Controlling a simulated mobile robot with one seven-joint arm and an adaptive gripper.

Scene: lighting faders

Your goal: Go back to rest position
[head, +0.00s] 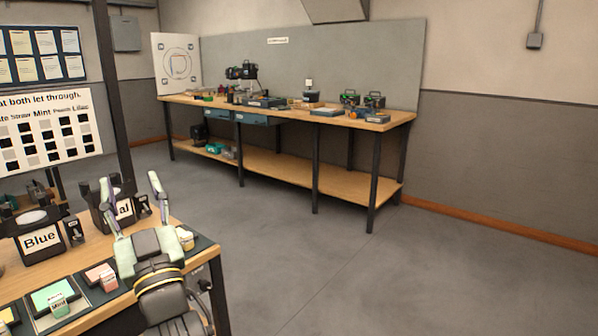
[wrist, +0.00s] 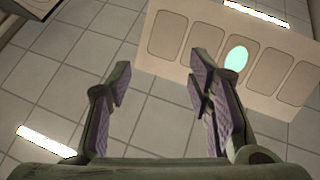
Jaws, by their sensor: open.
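My gripper (head: 131,192) is in the head view at the lower left, raised above the right end of the near wooden table. Its two fingers are spread apart and point upward, with nothing between them. In the wrist view my gripper (wrist: 158,76) is also open and empty. Behind it there are a tiled ceiling with bright light strips and a pale panel (wrist: 177,69) with several rounded rectangles, one bearing a mint oval (wrist: 236,59).
The near table holds a box labelled Blue (head: 40,240), a partly hidden box ending in "al" (head: 124,208), a green block (head: 58,305) and a pink block (head: 103,273). A long workbench (head: 395,122) stands at the back. The grey floor (head: 330,262) between is clear.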

